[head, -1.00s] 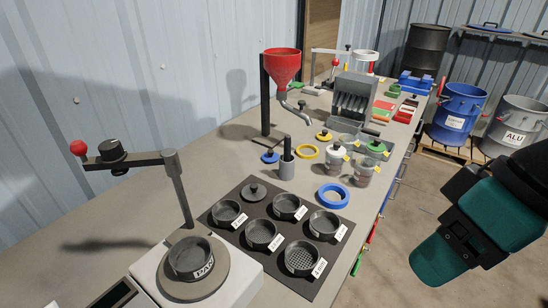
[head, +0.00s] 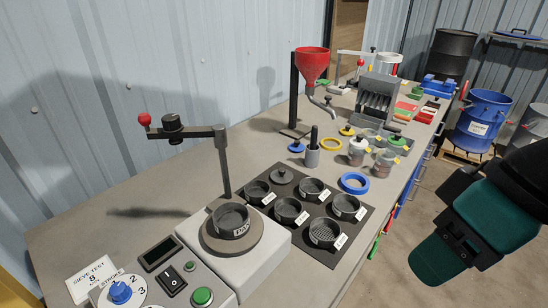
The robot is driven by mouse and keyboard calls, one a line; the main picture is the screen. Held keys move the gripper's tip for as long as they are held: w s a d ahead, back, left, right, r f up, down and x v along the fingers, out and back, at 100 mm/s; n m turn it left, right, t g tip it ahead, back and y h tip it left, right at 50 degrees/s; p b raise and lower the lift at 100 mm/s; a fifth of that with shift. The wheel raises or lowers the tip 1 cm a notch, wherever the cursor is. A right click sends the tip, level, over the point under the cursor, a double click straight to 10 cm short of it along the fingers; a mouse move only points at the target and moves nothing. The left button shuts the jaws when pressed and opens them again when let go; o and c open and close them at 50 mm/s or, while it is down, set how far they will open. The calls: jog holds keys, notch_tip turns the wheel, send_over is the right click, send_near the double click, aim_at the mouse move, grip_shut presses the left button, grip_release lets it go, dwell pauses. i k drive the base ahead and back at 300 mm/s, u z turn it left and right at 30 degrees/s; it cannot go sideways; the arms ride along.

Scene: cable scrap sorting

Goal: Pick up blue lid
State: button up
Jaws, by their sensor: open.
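A small round blue lid (head: 296,146) with a dark blue knob on top lies flat on the grey bench, near the foot of the red funnel's stand. It is left of the grey cup with a black-handled tool in it. Nothing is touching it from my side. My teal and black arm shows at the right edge of the head view, over the floor beside the bench, well away from the lid. No gripper fingers can be made out.
A blue ring (head: 354,183), a yellow ring (head: 331,144) and lidded jars (head: 357,152) stand near the lid. The red funnel (head: 312,66) rises behind it. A black tray (head: 273,221) of labelled sieves and a sieve shaker (head: 232,245) are in front.

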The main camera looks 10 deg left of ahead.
aim_at(296, 146)
jog(key=u, duration=0.45)
jog(key=k, duration=1.05)
jog(key=z, duration=0.25)
jog(key=i, duration=0.6)
jog(key=z, duration=0.6)
jog(key=i, duration=1.25)
jog(key=u, duration=1.1)
jog(key=i, duration=0.35)
jog(key=u, duration=0.4)
